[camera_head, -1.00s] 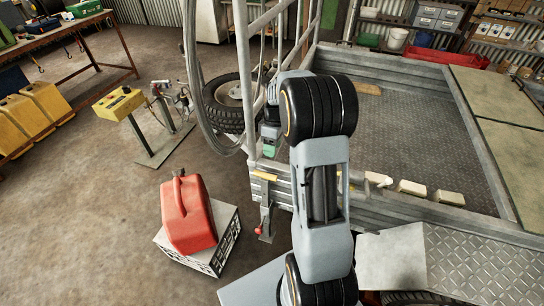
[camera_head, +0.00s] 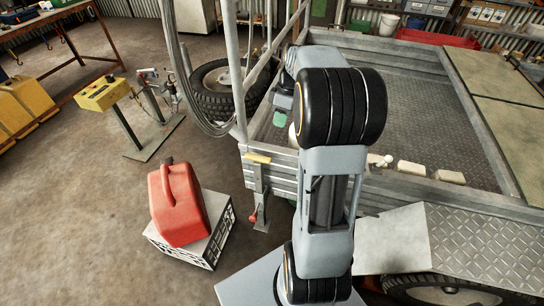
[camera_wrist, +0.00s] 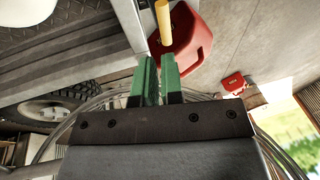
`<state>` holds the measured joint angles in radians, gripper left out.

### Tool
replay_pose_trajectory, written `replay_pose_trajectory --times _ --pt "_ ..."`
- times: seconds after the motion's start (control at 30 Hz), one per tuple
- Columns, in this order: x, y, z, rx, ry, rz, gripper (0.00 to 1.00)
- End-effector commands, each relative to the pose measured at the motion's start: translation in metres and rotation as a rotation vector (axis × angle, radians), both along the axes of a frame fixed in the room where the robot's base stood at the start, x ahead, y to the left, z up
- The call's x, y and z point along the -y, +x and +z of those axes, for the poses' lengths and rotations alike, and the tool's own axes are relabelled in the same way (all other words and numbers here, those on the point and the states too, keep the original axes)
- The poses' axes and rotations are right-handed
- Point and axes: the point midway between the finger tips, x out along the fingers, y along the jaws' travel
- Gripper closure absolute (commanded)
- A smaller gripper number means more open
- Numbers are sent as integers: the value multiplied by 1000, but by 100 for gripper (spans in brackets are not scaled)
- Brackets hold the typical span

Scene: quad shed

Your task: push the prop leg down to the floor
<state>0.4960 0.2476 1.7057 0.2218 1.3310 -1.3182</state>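The prop leg (camera_head: 261,190) is a grey metal leg at the near left corner of the trailer (camera_head: 330,178). It stands upright with a yellow grip (camera_head: 257,157) at its top and a red knob (camera_head: 254,216) low on its side. I cannot tell whether its foot touches the floor. My gripper (camera_head: 279,118) is above the trailer's front corner, up and right of the yellow grip, partly hidden by my arm. In the wrist view its green fingers (camera_wrist: 159,80) are nearly together with nothing between them. The yellow grip (camera_wrist: 163,22) shows just beyond the fingertips, apart from them.
A red fuel can (camera_head: 180,205) stands on a white crate (camera_head: 208,240) left of the leg. A metal frame (camera_head: 236,70) with looped hoses rises from the corner. A spare wheel (camera_head: 222,90) and a yellow box on a stand (camera_head: 103,93) are behind. Floor left of the crate is clear.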

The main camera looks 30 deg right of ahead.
Motion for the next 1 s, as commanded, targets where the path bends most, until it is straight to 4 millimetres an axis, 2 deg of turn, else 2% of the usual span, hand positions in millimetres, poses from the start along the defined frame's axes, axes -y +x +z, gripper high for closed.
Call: replay_pose_trajectory --times 0.23,0.7,1.0 --pt "1 -8 -14 29 22 6 100" --pt "-22 -7 -96 27 22 4 100" --pt "-30 -6 -126 30 20 4 100"
